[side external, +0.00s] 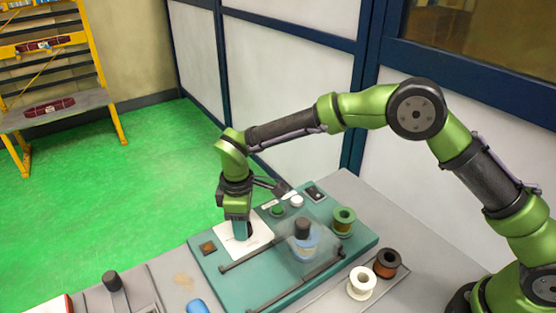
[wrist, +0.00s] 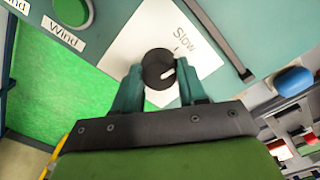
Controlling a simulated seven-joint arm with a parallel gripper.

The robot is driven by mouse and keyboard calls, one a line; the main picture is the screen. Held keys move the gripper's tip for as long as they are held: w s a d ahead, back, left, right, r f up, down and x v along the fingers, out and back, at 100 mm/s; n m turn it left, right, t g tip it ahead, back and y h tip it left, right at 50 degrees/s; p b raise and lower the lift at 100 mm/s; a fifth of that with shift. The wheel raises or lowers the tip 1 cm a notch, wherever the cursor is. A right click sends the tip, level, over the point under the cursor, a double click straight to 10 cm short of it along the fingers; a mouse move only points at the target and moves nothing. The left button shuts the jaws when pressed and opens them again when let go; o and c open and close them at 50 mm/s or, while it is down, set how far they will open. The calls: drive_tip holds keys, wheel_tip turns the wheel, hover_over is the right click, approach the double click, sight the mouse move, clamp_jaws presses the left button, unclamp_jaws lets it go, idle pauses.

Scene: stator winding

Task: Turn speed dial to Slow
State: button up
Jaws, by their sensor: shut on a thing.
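The speed dial (wrist: 158,69) is a round black knob with a white pointer mark, set on a white plate (wrist: 137,37) in the wrist view. The word "Slow" is printed on the plate beside the knob, and the pointer is turned toward the right of the picture, not squarely at that word. My gripper (wrist: 160,76) has its two teal fingers closed on either side of the dial. In the side external view my gripper (side external: 240,230) points down over the white plate (side external: 257,236), and the dial is hidden behind the fingers.
A green button (wrist: 72,10) with a "Wind" label is near the plate. On the teal panel (side external: 205,262) stand a blue and black stator piece (side external: 303,240) between dark rails and a green spool (side external: 343,221). White (side external: 362,283) and brown (side external: 387,263) spools sit at the right.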

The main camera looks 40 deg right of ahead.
drive_tip(key=shift+n, duration=1)
drive_tip(key=o, duration=1.1)
drive_tip(key=shift+c, duration=0.2)
wheel_tip(320, 180, up, 17)
